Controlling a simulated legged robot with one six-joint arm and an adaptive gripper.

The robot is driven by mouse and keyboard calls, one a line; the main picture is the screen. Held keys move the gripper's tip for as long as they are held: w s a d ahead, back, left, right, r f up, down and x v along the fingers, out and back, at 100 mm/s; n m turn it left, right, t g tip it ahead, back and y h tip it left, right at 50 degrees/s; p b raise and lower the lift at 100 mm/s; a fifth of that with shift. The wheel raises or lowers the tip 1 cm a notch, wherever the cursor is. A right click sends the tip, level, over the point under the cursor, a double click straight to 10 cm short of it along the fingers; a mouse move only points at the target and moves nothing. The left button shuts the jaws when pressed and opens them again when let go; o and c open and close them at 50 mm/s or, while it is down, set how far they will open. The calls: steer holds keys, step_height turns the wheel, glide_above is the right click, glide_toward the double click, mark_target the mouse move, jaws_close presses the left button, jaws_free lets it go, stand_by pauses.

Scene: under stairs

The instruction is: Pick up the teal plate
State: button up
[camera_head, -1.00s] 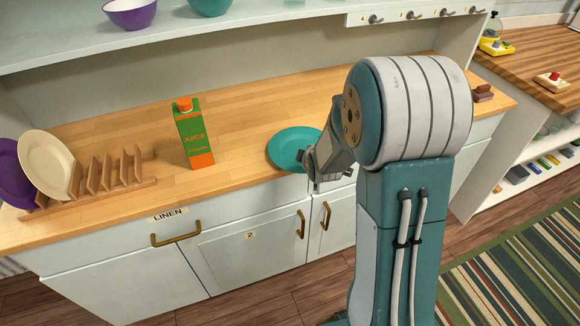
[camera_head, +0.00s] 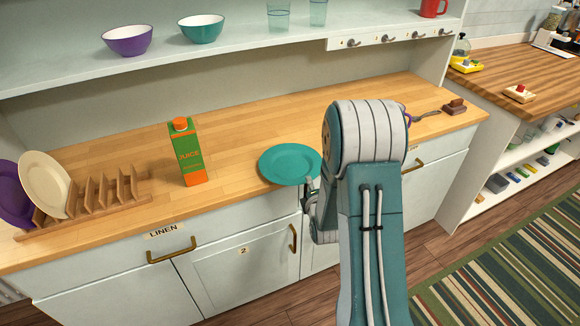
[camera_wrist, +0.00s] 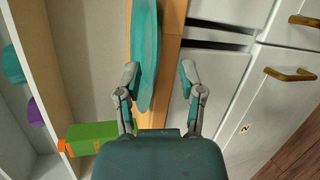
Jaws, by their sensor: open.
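The teal plate (camera_head: 290,163) lies flat near the front edge of the wooden counter (camera_head: 235,130). My gripper (camera_head: 308,190) is at the plate's front right rim, partly hidden by my arm. In the wrist view, the plate (camera_wrist: 147,45) appears almost edge-on. Its near rim reaches between the open fingers of my gripper (camera_wrist: 158,72), closer to the left finger. I cannot tell whether that finger touches it.
A juice carton (camera_head: 188,153) stands left of the plate. A wooden rack (camera_head: 100,198) with a cream plate (camera_head: 45,183) and a purple plate (camera_head: 12,195) is farther left. Bowls (camera_head: 202,29) stand on the shelf above. Drawer handles (camera_head: 172,247) stick out below the counter.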

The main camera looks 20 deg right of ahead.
mark_target(308, 173)
steer(key=shift+d+x, duration=0.2)
steer(key=shift+x, duration=1.35)
steer(key=shift+d+x, duration=0.2)
steer(key=shift+x, duration=1.3)
steer(key=shift+r, duration=0.15)
jaws_close()
